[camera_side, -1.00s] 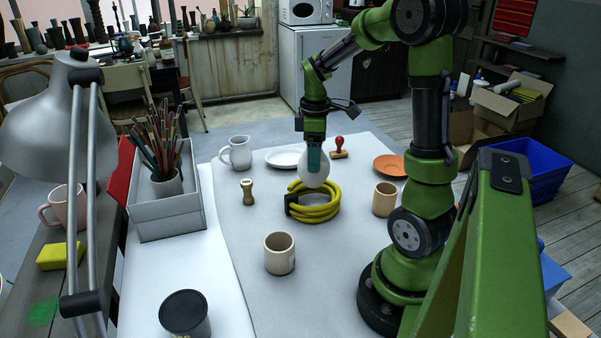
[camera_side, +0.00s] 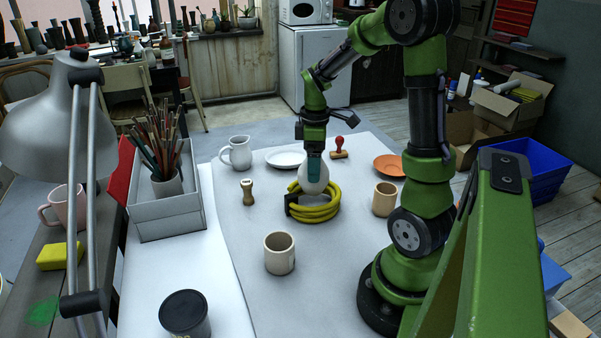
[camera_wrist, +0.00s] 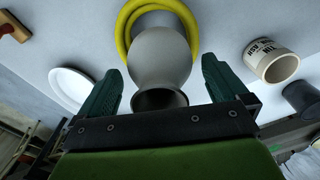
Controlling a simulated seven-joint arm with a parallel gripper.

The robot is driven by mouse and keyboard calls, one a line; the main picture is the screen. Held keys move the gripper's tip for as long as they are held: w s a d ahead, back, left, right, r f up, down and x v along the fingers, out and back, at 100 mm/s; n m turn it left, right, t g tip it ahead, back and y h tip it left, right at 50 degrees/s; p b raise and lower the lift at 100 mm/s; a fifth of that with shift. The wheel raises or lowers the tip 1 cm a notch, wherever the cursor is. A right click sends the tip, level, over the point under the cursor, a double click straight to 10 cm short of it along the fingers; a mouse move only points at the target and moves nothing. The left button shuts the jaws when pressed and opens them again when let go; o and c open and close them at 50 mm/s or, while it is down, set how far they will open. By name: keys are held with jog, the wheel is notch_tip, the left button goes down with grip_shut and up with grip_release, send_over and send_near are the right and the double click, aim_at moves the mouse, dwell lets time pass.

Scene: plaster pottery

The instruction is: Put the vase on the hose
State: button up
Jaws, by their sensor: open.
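The pale grey vase (camera_side: 314,180) stands upright over the coiled yellow hose (camera_side: 318,213), its lower part within the coil. Whether its base rests on the hose or on the table inside the ring is hidden. My gripper (camera_side: 314,165) is right above the vase, pointing down around its neck. In the wrist view, the vase (camera_wrist: 160,58) sits between the two green fingers of my gripper (camera_wrist: 160,85), with a gap on each side. The yellow hose (camera_wrist: 126,32) curves behind the vase there. The gripper is open.
A beige mug (camera_side: 279,254) stands in front of the hose, and another cup (camera_side: 384,199) to its right. A stamp (camera_side: 247,192) is to the left. A white plate (camera_side: 285,159), a red-handled stamp (camera_side: 339,148) and an orange plate (camera_side: 389,166) lie behind.

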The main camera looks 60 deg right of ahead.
notch_tip(320, 180, up, 12)
jog(key=shift+f, duration=0.25)
jog(key=s+a+m+t+y, duration=0.1)
jog(key=s+a+m+t, duration=0.1)
jog(key=a, duration=0.9)
jog(key=s+a+m+t+y, duration=0.1)
jog(key=a+m+t, duration=0.4)
jog(key=a, duration=0.7)
jog(key=shift+s+r+m, duration=0.3)
jog(key=shift+s+m, duration=0.2)
jog(key=shift+m, duration=0.2)
